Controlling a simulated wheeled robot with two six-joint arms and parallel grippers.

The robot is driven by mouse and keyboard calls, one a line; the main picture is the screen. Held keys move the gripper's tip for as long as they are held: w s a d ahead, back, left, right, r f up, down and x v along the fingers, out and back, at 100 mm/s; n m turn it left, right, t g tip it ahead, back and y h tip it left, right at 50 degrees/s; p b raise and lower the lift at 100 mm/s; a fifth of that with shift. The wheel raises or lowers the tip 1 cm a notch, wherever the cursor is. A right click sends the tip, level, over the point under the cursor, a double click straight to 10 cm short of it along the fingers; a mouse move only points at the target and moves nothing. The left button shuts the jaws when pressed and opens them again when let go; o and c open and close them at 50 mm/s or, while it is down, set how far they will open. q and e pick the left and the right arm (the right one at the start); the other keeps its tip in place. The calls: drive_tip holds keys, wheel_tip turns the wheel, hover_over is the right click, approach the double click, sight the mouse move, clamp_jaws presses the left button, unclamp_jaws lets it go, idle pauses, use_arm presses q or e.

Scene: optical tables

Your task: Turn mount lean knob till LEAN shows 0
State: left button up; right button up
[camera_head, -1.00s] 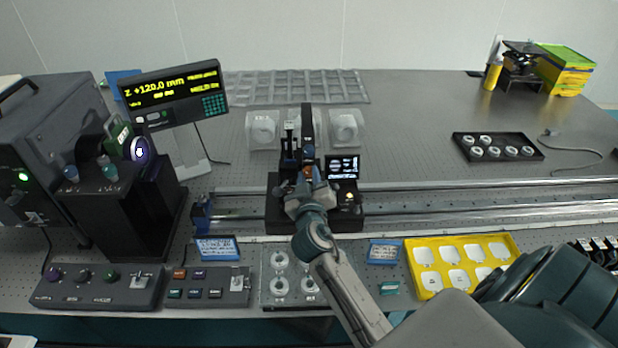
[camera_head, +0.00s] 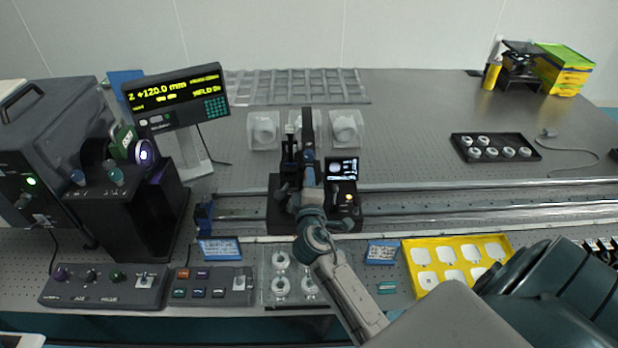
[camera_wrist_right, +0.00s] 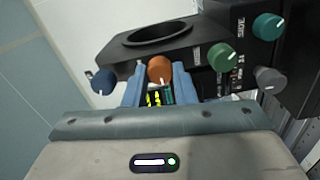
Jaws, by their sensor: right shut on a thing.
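The mount (camera_head: 308,130) stands upright on a black carriage on the rail. In the right wrist view its dark ring (camera_wrist_right: 160,34) is above several coloured knobs. My right gripper (camera_wrist_right: 158,82) has its blue fingers shut on the orange knob (camera_wrist_right: 160,68), whose white mark shows; no label for it is readable. In the head view, the right gripper (camera_head: 308,190) covers the mount's lower front. A small screen (camera_head: 342,168) is beside the mount; its text is too small to read. Yellow digits (camera_wrist_right: 155,98) between the fingers are partly hidden. The left gripper is out of view.
In the wrist view a blue knob (camera_wrist_right: 103,81) is left of the held knob; green (camera_wrist_right: 221,57), grey (camera_wrist_right: 268,79) and teal (camera_wrist_right: 267,26) knobs are right. A display (camera_head: 175,95) reads Z +120.0 mm. A yellow tray (camera_head: 410,262) is front right.

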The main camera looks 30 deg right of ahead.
drive_tip(key=n+p, duration=0.2)
drive_tip(key=n, duration=0.3)
idle(0.5)
drive_tip(key=o, duration=1)
drive_tip(key=b+v, duration=0.4)
drive_tip(key=v, duration=0.6)
drive_tip(key=shift+s+a, duration=0.2)
drive_tip(key=shift+s, duration=0.1)
drive_tip(key=shift+f, duration=0.1)
